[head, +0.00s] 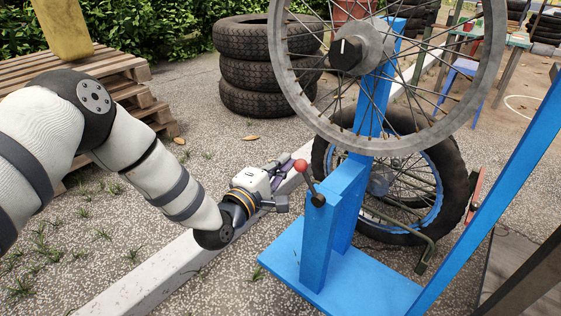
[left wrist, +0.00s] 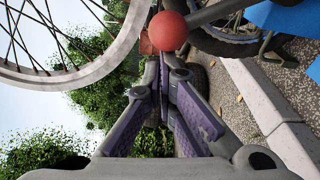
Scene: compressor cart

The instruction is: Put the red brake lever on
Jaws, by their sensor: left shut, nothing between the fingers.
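The brake lever is a short dark rod with a red ball knob (head: 301,166), pivoted on the side of a blue post (head: 318,240). It leans up and to the left in the head view. My left gripper (head: 284,182) is shut and empty, just left of the knob. In the left wrist view the red knob (left wrist: 168,31) appears just beyond the closed fingertips (left wrist: 163,66), with its rod running off to the right. I cannot tell whether the fingers touch the knob. My right gripper is not in view.
A bare spoked wheel (head: 420,142) is mounted high on the blue stand, close to the lever. A tyred wheel (head: 455,175) stands behind the post. A pale kerb (head: 150,272) runs beneath my left arm. Stacked tyres (head: 262,72) and wooden pallets (head: 110,68) stand behind.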

